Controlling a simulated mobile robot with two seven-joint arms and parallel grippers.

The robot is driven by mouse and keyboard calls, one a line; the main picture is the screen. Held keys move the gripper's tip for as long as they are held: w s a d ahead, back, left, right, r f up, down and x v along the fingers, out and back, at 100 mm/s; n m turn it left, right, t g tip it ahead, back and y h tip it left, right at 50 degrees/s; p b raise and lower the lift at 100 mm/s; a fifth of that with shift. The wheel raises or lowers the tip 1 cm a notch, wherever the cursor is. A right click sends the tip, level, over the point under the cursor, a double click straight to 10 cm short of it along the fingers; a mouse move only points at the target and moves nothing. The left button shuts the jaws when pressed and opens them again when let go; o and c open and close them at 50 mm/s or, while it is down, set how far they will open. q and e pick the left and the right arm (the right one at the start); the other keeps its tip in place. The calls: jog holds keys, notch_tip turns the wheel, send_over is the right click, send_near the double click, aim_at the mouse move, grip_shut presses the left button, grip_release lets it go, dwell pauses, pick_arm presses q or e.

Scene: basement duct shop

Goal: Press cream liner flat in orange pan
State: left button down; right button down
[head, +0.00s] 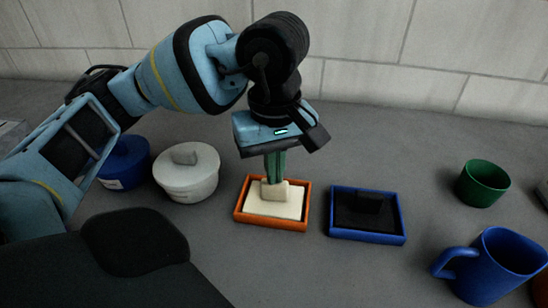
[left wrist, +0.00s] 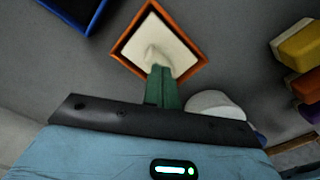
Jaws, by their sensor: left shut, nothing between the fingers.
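The orange pan (head: 270,225) sits on the grey bench, and its rim shows in the left wrist view (left wrist: 131,28). The cream liner (head: 287,209) lies inside it, with a raised cream block handle (head: 277,192) in its middle; the liner also shows in the left wrist view (left wrist: 172,35). I cannot tell whether the liner is fully down. My left gripper (head: 273,181) points down over the pan with its green fingers shut and empty. The fingertips (left wrist: 158,68) are at the handle's top; whether they touch it is unclear. My right gripper is not in view.
A blue tray (head: 367,238) with a black insert (head: 350,212) stands just right of the pan. A white lidded pot (head: 187,178) and a blue pot (head: 125,165) stand left. A green cup (head: 482,186) and blue mug (head: 495,265) stand right. The wall is behind.

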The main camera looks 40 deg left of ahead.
pick_arm(q)
jog(key=shift+s+f, duration=0.1)
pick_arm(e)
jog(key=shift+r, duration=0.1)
